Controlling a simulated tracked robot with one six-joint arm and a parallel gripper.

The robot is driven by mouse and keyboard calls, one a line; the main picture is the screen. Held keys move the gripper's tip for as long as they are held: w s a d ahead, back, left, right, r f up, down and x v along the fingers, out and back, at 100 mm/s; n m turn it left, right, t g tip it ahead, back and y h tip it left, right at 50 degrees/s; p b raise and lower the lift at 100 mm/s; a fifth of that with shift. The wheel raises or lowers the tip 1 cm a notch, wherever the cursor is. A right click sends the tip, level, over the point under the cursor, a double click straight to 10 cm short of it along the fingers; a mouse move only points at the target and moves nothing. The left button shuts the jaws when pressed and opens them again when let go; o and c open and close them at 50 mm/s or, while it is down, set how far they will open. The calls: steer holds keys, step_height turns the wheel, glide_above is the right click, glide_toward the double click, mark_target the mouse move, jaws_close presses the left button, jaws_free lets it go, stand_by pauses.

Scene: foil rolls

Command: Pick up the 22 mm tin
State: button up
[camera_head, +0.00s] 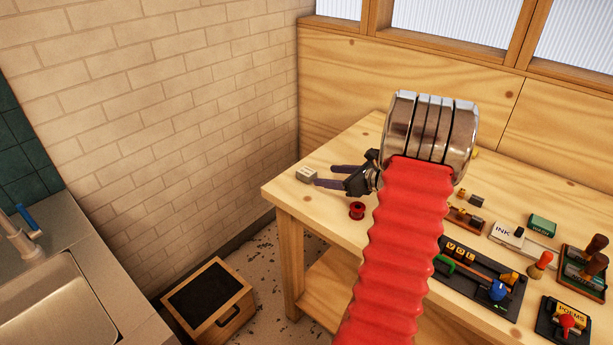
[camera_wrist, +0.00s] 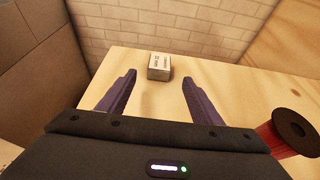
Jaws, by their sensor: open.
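A small pale box-shaped tin (camera_head: 306,175) sits on the wooden table near its left corner. In the wrist view the tin (camera_wrist: 160,67) shows dark print on its faces, too small to read surely. My gripper (camera_head: 325,176) is open and empty, its two dark purple fingers pointing at the tin. In the wrist view the gripper (camera_wrist: 159,82) has the tin centred ahead, at or just beyond the fingertips. Whether the fingers are at the tin's height is hard to tell.
A red spool (camera_head: 357,210) stands close to my gripper; it shows at right in the wrist view (camera_wrist: 288,138). Several printing tools, an ink box (camera_head: 507,234) and trays crowd the table's right side. A brick wall stands behind; the table's left edge (camera_head: 271,191) is near the tin.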

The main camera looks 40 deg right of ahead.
mark_target(313, 175)
steer(key=shift+x, duration=1.8)
steer(key=shift+x, duration=2.6)
steer(key=shift+s, duration=0.1)
steer(key=shift+c, duration=0.6)
steer(key=c, duration=1.1)
